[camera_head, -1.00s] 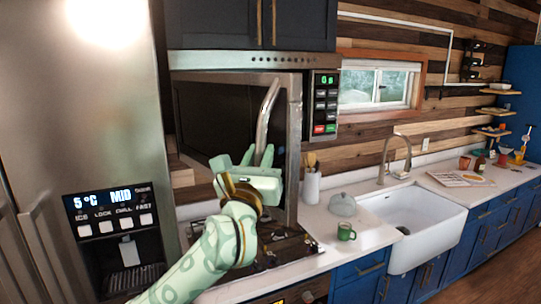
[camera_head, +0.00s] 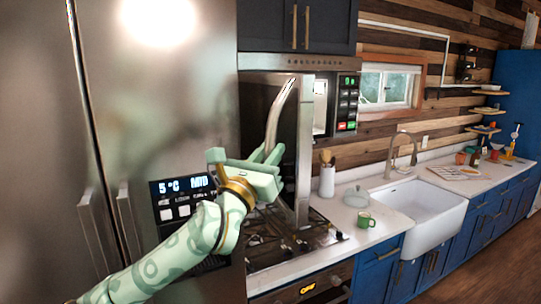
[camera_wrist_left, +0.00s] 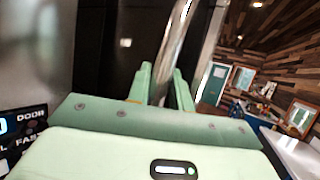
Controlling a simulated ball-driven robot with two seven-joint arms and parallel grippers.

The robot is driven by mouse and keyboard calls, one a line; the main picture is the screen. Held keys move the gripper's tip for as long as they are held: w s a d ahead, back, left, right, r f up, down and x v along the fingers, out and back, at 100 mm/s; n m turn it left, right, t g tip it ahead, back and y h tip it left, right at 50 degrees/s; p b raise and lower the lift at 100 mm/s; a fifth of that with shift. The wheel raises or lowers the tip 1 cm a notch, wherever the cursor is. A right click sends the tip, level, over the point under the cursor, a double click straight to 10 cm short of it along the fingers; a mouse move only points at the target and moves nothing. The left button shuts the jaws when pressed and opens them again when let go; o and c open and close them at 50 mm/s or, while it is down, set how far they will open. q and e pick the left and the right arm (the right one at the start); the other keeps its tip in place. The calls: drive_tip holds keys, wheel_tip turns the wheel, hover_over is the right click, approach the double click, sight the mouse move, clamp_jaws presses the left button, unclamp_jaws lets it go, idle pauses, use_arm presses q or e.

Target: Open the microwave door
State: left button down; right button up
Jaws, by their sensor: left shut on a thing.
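The microwave (camera_head: 290,62) is mounted under the dark upper cabinet. Its door (camera_head: 306,120) stands partly open, swung out from the body, and a bright strip of the inside (camera_head: 320,108) shows at its right. The curved metal handle (camera_head: 277,110) runs down the door's front. My left gripper (camera_head: 268,154) is shut on the lower part of the handle. In the left wrist view the handle (camera_wrist_left: 172,50) passes between the two green fingers (camera_wrist_left: 162,85). My right gripper is in neither view.
A steel fridge (camera_head: 150,90) stands close on the left. The sink (camera_head: 432,210) is further right.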

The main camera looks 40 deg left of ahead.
use_arm(q)
drive_tip(key=shift+r, duration=0.25)
drive_tip(key=c, duration=1.3)
unclamp_jaws()
drive_tip(key=shift+a+f, duration=0.1)
drive_tip(key=shift+a, duration=0.05)
drive_tip(key=shift+s+f, duration=0.35)
drive_tip(key=p+v, duration=0.8)
drive_tip(key=v, duration=0.7)
drive_tip(key=shift+s, duration=0.2)
